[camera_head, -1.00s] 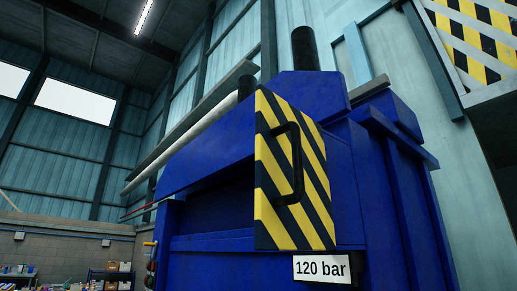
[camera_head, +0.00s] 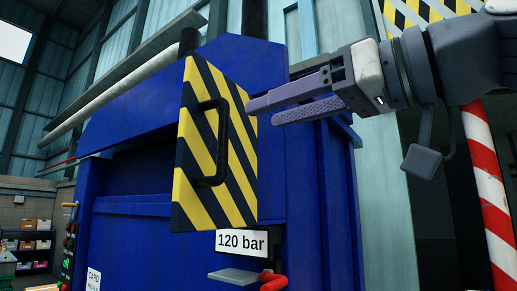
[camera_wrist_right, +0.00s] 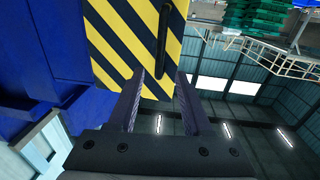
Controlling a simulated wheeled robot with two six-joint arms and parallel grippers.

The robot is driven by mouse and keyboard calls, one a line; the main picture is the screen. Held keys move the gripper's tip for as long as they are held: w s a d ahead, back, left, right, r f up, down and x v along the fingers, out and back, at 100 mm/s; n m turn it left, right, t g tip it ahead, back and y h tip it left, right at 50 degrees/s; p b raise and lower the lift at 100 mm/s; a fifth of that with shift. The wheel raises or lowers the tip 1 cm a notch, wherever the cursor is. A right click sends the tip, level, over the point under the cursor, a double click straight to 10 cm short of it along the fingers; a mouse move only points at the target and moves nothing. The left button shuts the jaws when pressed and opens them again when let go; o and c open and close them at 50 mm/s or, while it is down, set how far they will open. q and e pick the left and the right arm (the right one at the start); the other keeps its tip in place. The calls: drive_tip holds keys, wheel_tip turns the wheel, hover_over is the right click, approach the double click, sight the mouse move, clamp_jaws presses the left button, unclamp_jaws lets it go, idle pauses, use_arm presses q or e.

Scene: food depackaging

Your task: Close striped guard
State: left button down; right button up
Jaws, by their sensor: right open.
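The striped guard (camera_head: 240,145) is a yellow and black panel standing out from the front of the blue machine (camera_head: 140,200). It is swung open beside a dark opening. A black handle (camera_head: 223,150) is on its face; it also shows in the right wrist view (camera_wrist_right: 163,42). My right gripper (camera_head: 262,111) comes in from the right, open and empty, with its fingertips near the guard's right edge. In the right wrist view the fingers (camera_wrist_right: 158,78) point at the guard (camera_wrist_right: 115,35), with the handle ahead of them. Contact cannot be told. My left gripper is not in view.
A "120 bar" sign (camera_head: 242,241) hangs below the guard, with a grey plate (camera_head: 233,276) and a red part (camera_head: 272,281) under it. A red and white striped post (camera_head: 487,180) stands at right. Shelves with boxes (camera_head: 30,240) are at far left.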

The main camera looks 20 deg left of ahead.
sight(227, 128)
drive_tip(key=p+x, duration=0.4)
drive_tip(key=x, duration=0.5)
drive_tip(key=shift+a, duration=0.1)
drive_tip(key=shift+w+a+f+p, duration=0.1)
drive_tip(key=shift+w+a+p, duration=0.1)
drive_tip(key=shift+a+p, duration=0.15)
clamp_jaws()
idle(0.9)
